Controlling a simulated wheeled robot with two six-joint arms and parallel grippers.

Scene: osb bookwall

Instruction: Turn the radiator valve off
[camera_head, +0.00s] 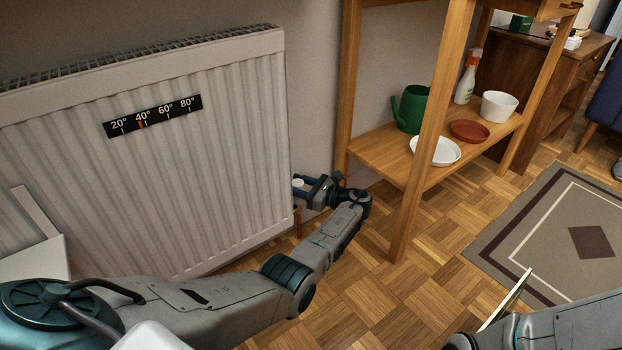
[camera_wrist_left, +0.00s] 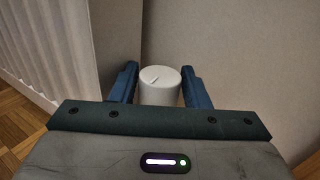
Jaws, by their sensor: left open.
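The radiator valve is a white round knob (camera_wrist_left: 160,88) with a short dark mark on its top. In the head view the knob (camera_head: 298,184) is small, beside the radiator's lower right edge. My left gripper (camera_wrist_left: 162,84) is open, with one blue finger on each side of the knob. Small gaps seem to show between fingers and knob, and I cannot tell whether they touch. In the head view my left gripper (camera_head: 306,187) reaches in beside the radiator (camera_head: 230,150). The knob's lower part is hidden. My right gripper is not in view.
A temperature strip (camera_head: 152,115) on the radiator has an orange mark near 40°. A wooden shelf (camera_head: 375,160) stands close right of my left gripper, holding a green watering can (camera_head: 411,108), white bowl (camera_head: 499,105) and spray bottle (camera_head: 467,80). A rug (camera_head: 520,230) lies right.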

